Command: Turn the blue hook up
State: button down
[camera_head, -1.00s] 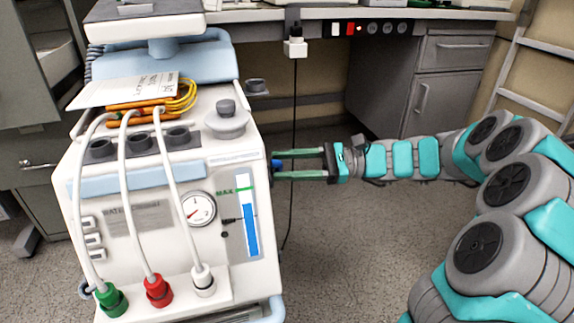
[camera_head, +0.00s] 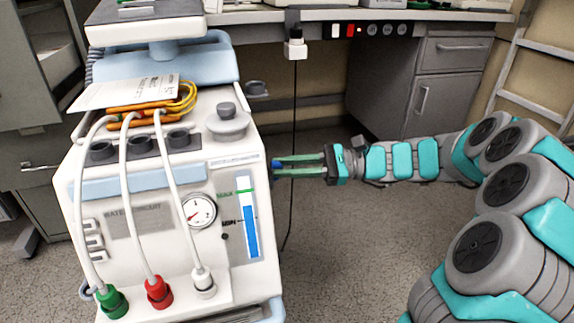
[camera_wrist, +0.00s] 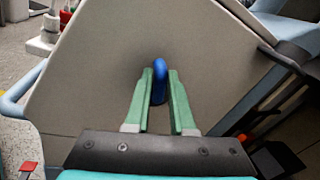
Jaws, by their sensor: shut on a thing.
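The blue hook (camera_wrist: 159,68) sticks out from the plain side panel of the white machine (camera_wrist: 205,45). In the wrist view its curved top shows between and just beyond my fingertips, and its lower part runs down between the fingers. My gripper (camera_wrist: 161,80) has its green fingers closed around the hook, one on each side. In the head view my gripper (camera_head: 277,166) reaches in from the right to the machine's right side. Only a small blue bit of the hook (camera_head: 276,163) shows there at the fingertips; the rest is hidden.
The machine's front (camera_head: 130,240) carries a gauge (camera_head: 199,211), a blue level strip (camera_head: 251,230) and white hoses with green, red and white ends. A black cable (camera_head: 294,130) hangs behind my gripper. A desk (camera_head: 420,75) stands behind. The floor right of the machine is open.

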jog(key=m+p, duration=0.1)
jog(key=p, duration=0.3)
jog(key=w+m+p, duration=0.1)
jog(key=p, duration=0.3)
jog(key=m+h+p, duration=0.1)
jog(key=m+p, duration=0.1)
jog(key=p, duration=0.2)
jog(key=shift+w+a+r, duration=0.15)
jog(key=shift+w+r, duration=0.1)
jog(key=c, duration=0.8)
grip_release()
jog(key=d, duration=0.7)
jog(key=shift+d+r+b, duration=0.25)
jog(key=shift+d+b, duration=0.05)
jog(key=shift+d, duration=0.1)
